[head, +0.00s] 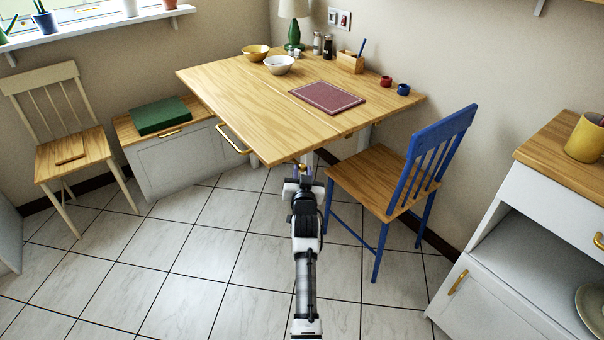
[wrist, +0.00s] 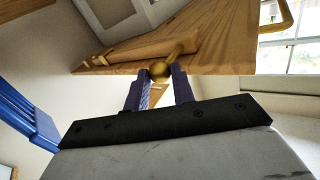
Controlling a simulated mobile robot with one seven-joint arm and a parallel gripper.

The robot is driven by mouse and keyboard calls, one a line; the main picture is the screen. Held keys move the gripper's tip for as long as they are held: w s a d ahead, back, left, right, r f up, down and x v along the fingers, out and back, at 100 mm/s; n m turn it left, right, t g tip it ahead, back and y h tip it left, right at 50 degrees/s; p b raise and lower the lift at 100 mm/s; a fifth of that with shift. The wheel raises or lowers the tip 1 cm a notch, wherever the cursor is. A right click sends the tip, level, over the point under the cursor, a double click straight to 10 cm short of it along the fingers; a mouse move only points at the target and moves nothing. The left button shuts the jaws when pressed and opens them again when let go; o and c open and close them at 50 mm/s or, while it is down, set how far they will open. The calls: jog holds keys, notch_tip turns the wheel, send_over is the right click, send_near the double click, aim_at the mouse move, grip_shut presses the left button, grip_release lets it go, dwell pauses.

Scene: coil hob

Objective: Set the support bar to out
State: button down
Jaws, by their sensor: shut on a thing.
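The wooden table (head: 235,95) has a raised leaf, and its near corner is above my gripper (head: 305,177). In the wrist view my gripper (wrist: 160,82) points at the leaf's underside (wrist: 225,35). Its two dark fingers are closed around a small brass knob (wrist: 160,70). A wooden bar (wrist: 140,49) runs along the underside beside the knob; it looks like the support bar. The head view shows only a speck of brass above my gripper, and the bar is hidden below the tabletop there. How far out the bar stands is unclear.
A blue chair (head: 385,180) stands close to the right of my arm. A brass handle (head: 232,140) sticks out at the leaf's left edge. A white bench with a green box (head: 160,116) is at left. Tiled floor is free at front left.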

jog(key=shift+a+f, duration=0.15)
jog(key=c, duration=1.2)
grip_release()
jog(key=shift+s, duration=0.15)
jog(key=s, duration=0.9)
jog(key=s+b, duration=0.1)
jog(key=s, duration=0.3)
jog(key=shift+s+d, duration=0.25)
jog(key=shift+s, duration=0.15)
